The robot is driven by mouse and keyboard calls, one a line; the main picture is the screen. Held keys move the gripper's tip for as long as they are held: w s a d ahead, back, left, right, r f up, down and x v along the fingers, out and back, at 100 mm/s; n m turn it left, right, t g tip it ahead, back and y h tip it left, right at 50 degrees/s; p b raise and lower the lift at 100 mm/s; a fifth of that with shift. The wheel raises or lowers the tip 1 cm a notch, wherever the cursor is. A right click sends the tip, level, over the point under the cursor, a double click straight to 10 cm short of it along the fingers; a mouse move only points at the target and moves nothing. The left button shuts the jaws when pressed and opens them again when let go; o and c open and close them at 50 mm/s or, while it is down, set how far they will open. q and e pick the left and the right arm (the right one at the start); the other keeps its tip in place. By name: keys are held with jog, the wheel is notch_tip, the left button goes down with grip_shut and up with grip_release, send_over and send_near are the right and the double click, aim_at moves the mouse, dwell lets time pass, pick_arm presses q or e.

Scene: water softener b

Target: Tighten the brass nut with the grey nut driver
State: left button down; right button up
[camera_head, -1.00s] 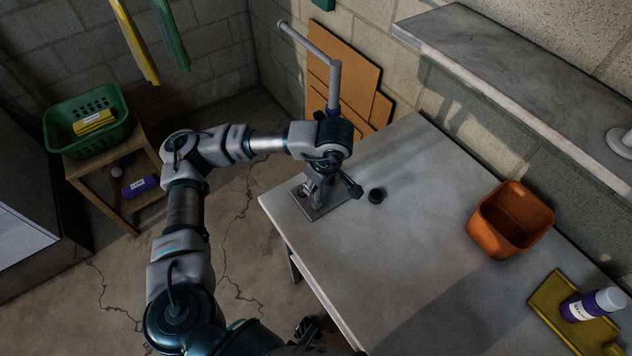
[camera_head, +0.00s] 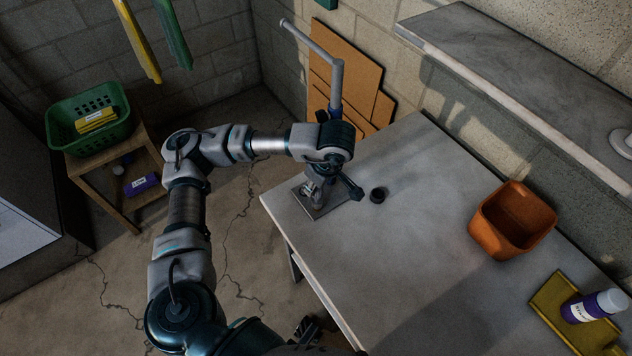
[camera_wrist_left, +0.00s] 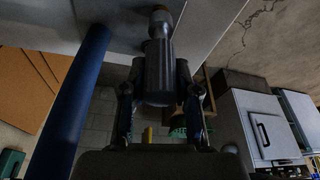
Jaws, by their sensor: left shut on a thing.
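My left gripper (camera_head: 322,186) points down over a flat metal plate (camera_head: 333,205) at the table's near left corner. In the left wrist view its two fingers (camera_wrist_left: 160,106) are shut on the grey nut driver (camera_wrist_left: 158,72), a dark grey cylinder between them. The brass nut (camera_wrist_left: 160,22) shows as a small brownish piece at the driver's far end, close to the plate. I cannot tell how far the driver sits over it. In the head view the arm and fingers mostly hide driver and nut.
A small black ring-like piece (camera_head: 379,194) lies right of the plate. A grey pipe (camera_head: 336,82) rises behind my wrist; a blue pole (camera_wrist_left: 80,100) stands beside the fingers. An orange bin (camera_head: 509,222) and yellow tray (camera_head: 548,300) with a bottle stand right. The mid-table is clear.

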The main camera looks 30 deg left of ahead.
pick_arm(q)
jog(key=shift+f+b, duration=0.45)
jog(key=shift+f, duration=0.3)
jog(key=shift+f, duration=0.1)
